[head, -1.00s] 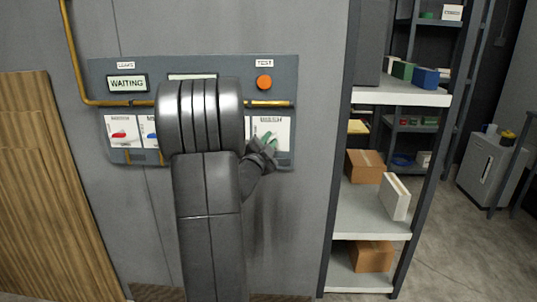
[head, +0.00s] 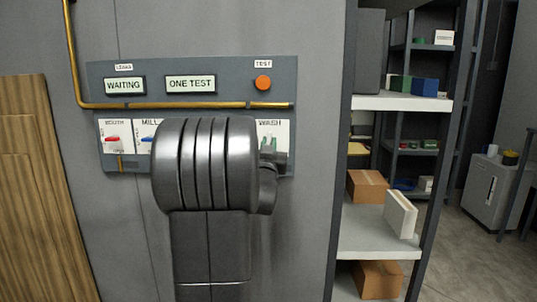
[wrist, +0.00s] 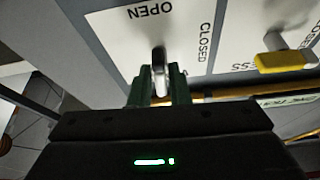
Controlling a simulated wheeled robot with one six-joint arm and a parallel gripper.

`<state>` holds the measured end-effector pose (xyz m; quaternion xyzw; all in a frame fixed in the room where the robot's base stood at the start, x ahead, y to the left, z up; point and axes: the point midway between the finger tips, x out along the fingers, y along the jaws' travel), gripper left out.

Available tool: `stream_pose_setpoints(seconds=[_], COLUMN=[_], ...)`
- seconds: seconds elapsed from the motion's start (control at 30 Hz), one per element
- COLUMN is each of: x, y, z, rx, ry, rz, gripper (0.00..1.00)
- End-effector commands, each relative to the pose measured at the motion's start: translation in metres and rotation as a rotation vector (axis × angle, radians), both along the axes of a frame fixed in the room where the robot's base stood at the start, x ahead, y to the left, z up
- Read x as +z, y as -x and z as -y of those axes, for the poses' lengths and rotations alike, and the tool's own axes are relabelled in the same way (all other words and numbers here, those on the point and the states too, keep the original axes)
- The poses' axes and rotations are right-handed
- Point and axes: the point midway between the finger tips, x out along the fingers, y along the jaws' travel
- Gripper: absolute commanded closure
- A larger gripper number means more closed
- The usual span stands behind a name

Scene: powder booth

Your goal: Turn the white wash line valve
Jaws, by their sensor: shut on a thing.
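The wash valve is a card labelled WASH (head: 281,126) at the right end of the wall panel. Its white lever (wrist: 159,58) shows in the wrist view, between the words OPEN and CLOSED printed on the card. My gripper (head: 268,143) is at this card, its green fingers upright in the head view. In the wrist view its fingers (wrist: 160,84) are shut on the white lever, one on each side.
A valve with a yellow lever (wrist: 285,60) sits beside the wash valve. Valves with a red lever (head: 113,139) and a blue lever (head: 147,138) are at the panel's left. A brass pipe (head: 200,105) crosses the panel above. An orange TEST button (head: 263,82) and shelving (head: 385,235) stand nearby.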

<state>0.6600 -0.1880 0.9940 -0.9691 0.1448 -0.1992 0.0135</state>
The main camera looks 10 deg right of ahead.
Motion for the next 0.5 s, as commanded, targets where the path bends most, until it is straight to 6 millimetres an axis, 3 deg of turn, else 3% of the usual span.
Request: stream_pose_setpoints(seconds=[0.5], x=[-0.0019], y=[0.0002], z=[0.0007], rx=[0.0], ry=[0.094], rz=[-0.032], gripper=[1.0])
